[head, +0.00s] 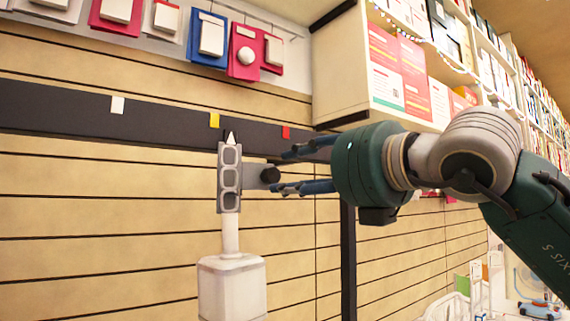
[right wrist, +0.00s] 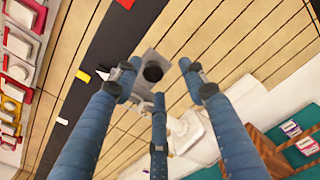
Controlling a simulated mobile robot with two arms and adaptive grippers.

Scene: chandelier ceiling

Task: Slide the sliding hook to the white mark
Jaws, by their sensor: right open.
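The sliding hook (head: 230,178) is a grey metal bracket with a white pointer on top and a dark round knob (head: 270,175) on its right side. It sits on the dark rail (head: 60,119), its pointer just right of the yellow mark (head: 214,120). The white mark (head: 117,105) is farther left on the rail. The red mark (head: 286,132) is to the right. My right gripper (head: 283,170) is open at the knob, fingers above and below it. In the right wrist view the knob (right wrist: 153,72) lies between the three spread fingers. Contact is unclear.
A white bottle-like object (head: 231,290) is directly below the hook. Packaged goods (head: 245,52) hang above the rail on the slatted wall. A shelf of boxes (head: 385,70) stands at upper right. The rail left of the hook looks clear.

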